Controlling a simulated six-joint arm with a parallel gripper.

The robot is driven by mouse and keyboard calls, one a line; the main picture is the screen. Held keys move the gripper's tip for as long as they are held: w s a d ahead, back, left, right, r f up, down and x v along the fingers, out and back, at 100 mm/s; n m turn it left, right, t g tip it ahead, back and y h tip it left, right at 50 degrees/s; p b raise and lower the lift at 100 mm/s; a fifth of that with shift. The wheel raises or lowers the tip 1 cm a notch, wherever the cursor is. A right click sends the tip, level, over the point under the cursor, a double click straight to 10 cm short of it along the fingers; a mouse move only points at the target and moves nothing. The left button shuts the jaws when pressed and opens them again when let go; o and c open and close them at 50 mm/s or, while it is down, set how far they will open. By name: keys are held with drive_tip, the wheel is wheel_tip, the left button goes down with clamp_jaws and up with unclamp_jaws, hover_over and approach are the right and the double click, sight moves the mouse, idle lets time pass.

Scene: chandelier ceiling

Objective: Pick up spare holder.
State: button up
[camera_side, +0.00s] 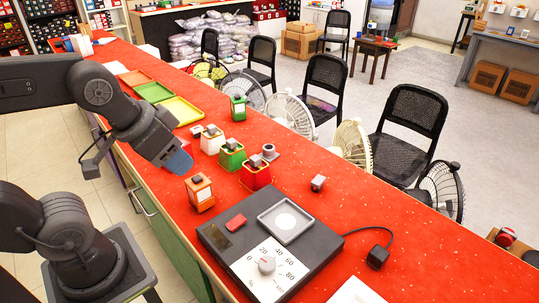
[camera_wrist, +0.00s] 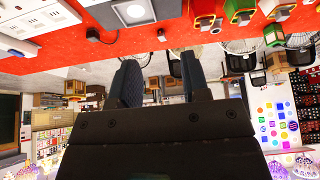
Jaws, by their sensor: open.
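A small grey-and-brown piece, which looks like the spare holder (camera_side: 318,183), lies alone on the red counter, right of the colored boxes. In the wrist view a small dark piece (camera_wrist: 161,35) on the counter, beyond my fingers, may be the same one. A grey round fitting (camera_side: 269,152) stands behind the red box; I cannot tell if it is also a holder. My gripper (camera_side: 178,162) is above the counter's near edge, left of the orange box, apart from everything. In the wrist view its two fingers (camera_wrist: 160,75) are spread with nothing between them.
Orange (camera_side: 200,193), white (camera_side: 212,141), green (camera_side: 232,156) and red (camera_side: 255,174) boxes with grey tops stand close together. A dial scale (camera_side: 222,243) and a corded black block (camera_side: 377,257) are in front. Fans (camera_side: 353,145) line the far edge. Colored trays (camera_side: 153,92) lie behind.

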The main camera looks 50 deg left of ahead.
drive_tip(key=shift+o, duration=0.2)
drive_tip(key=o, duration=0.6)
drive_tip(key=shift+r, duration=0.1)
drive_tip(key=w+a+r+m+g, duration=0.1)
drive_tip(key=w+r+m, duration=0.1)
drive_tip(key=w, duration=0.4)
drive_tip(key=w+a+r+m, duration=0.2)
drive_tip(key=w+r, duration=0.1)
drive_tip(key=w, duration=0.3)
drive_tip(key=m+g, duration=0.5)
drive_tip(key=m, duration=0.7)
hover_over(269, 152)
drive_tip(key=w+a, duration=0.1)
wheel_tip(269, 152, down, 19)
wheel_tip(269, 152, down, 7)
drive_tip(key=shift+a+f, duration=0.1)
drive_tip(key=shift+a, duration=0.05)
drive_tip(key=shift+w+a+f, duration=0.1)
drive_tip(key=shift+f, duration=1.45)
drive_tip(key=shift+w+a+f, duration=0.1)
drive_tip(key=shift+f, duration=1.45)
